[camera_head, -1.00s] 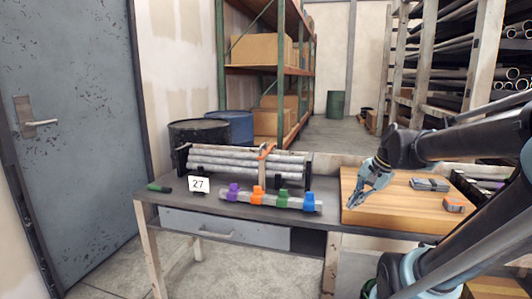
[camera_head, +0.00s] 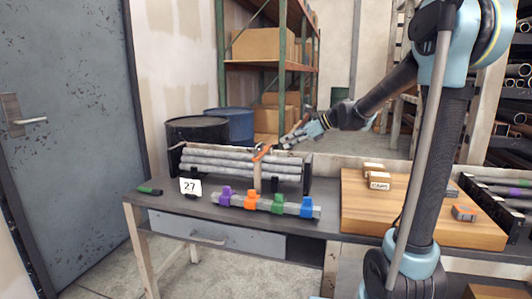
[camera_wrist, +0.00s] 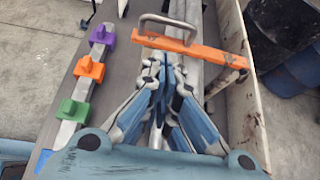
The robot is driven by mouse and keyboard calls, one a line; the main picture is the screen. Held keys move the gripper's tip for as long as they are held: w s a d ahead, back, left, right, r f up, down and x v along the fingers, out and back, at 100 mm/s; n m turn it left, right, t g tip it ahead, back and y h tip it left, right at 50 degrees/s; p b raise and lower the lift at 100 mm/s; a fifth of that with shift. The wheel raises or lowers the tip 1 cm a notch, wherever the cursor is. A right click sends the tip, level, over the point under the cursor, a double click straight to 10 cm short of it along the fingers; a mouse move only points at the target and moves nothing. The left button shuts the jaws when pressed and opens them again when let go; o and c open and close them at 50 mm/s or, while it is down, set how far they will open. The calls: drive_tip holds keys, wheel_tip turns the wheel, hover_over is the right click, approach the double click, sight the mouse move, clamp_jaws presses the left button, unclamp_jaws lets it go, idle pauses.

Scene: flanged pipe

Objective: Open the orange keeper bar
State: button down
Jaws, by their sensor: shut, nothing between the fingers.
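The orange keeper bar (camera_head: 262,152) lies across the top of the grey pipes (camera_head: 228,168) in the black rack on the bench. In the wrist view, the bar (camera_wrist: 205,50) crosses the pipes, with a grey metal loop handle (camera_wrist: 168,24) at its left part. My gripper (camera_head: 287,139) is above the right part of the rack, close to the bar's right side. In the wrist view, my gripper's fingers (camera_wrist: 166,72) are together with nothing between them, just below the bar in the picture. I cannot tell whether the tips touch the bar.
A grey rail with purple (camera_head: 225,195), orange (camera_head: 251,201), green (camera_head: 277,203) and blue (camera_head: 307,207) clips lies in front of the rack. A card marked 27 (camera_head: 190,187) stands at left. A wooden board (camera_head: 375,215) with small boxes is at right. Drums stand behind.

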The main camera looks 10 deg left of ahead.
sight(259, 155)
drive_tip(key=x, duration=1)
drive_tip(key=shift+w+a+r, duration=0.1)
drive_tip(key=shift+w+a, duration=0.1)
drive_tip(key=shift+a, duration=0.1)
